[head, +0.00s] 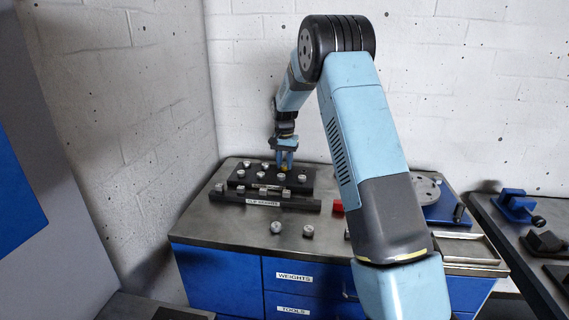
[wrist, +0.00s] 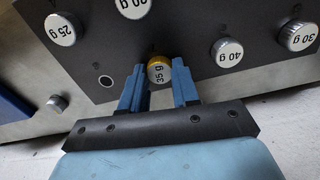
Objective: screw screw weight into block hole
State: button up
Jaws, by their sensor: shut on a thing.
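The screw weight marked 35 g (wrist: 159,72) has a white top and a yellow rim, and it sits between my gripper's blue fingers. My gripper (wrist: 159,88) is shut on it. In the head view my gripper (head: 285,160) points down at the back right part of the dark weight block (head: 318,181). The block fills much of the wrist view (wrist: 190,20). An empty round hole (wrist: 105,81) shows to the left of my fingers. I cannot tell whether the 35 g weight is seated in a hole or just above the block.
Other weights, including a 25 g (wrist: 60,29) and a 40 g (wrist: 227,52), stand in the block nearby. A long rack of clip weights (head: 262,202) lies in front. Loose weights (head: 276,227) and a red piece (head: 338,206) lie on the metal worktop (head: 225,225).

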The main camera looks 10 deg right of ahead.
aim_at(284, 166)
jog(key=m, duration=0.4)
jog(key=shift+m, duration=0.4)
jog(key=o, duration=0.6)
jog(key=shift+m, duration=0.4)
jog(key=shift+c, duration=0.2)
jog(key=o, duration=0.5)
jog(key=shift+o, duration=0.2)
jog(key=shift+c, duration=0.2)
jog(key=shift+c, duration=0.6)
jog(key=shift+r, duration=3)
